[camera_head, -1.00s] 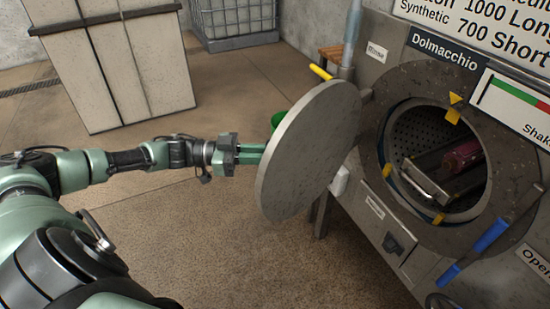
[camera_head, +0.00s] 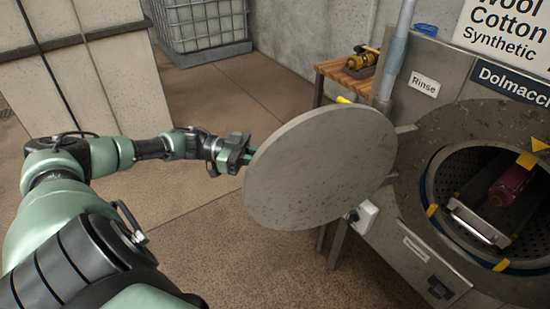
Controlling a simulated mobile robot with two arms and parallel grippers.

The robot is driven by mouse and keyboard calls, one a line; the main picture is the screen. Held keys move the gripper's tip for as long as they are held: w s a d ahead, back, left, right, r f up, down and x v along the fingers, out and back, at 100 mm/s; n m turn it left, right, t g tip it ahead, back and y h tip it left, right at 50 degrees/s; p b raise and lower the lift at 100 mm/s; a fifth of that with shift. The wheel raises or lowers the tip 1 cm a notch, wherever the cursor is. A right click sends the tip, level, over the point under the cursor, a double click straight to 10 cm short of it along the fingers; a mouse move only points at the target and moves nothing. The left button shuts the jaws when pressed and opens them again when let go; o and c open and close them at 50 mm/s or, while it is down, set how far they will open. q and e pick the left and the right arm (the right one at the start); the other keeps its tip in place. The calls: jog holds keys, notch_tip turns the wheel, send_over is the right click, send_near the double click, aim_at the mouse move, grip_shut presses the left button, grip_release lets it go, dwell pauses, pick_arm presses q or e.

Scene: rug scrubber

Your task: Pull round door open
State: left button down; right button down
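The round grey door (camera_head: 322,167) stands swung out to the left of the machine's round opening (camera_head: 490,195), its flat inner face toward me. A hinge arm joins it to the machine on its right. The yellow tip of a handle (camera_head: 343,100) shows above its top edge. My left gripper (camera_head: 246,165) is at the door's left edge, with its fingertips partly hidden behind the door. I cannot tell whether they touch or grip anything. My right gripper is not in view.
Inside the opening lie a metal tray (camera_head: 482,222) and a dark red roll (camera_head: 507,188). A wooden table (camera_head: 350,72) with a yellow-and-black device stands behind the door. A large pale bin (camera_head: 90,70) and a caged tank (camera_head: 205,28) stand at the back. Floor between is clear.

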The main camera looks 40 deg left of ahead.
pick_arm(q)
jog(key=shift+w+a, duration=0.2)
jog(key=shift+w, duration=0.05)
jog(key=c, duration=1.4)
grip_release()
jog(key=shift+d, duration=0.1)
jog(key=shift+o, duration=0.2)
jog(key=shift+d, duration=0.1)
jog(key=b+v, duration=0.1)
jog(key=v, duration=0.7)
jog(key=shift+w+d, duration=0.1)
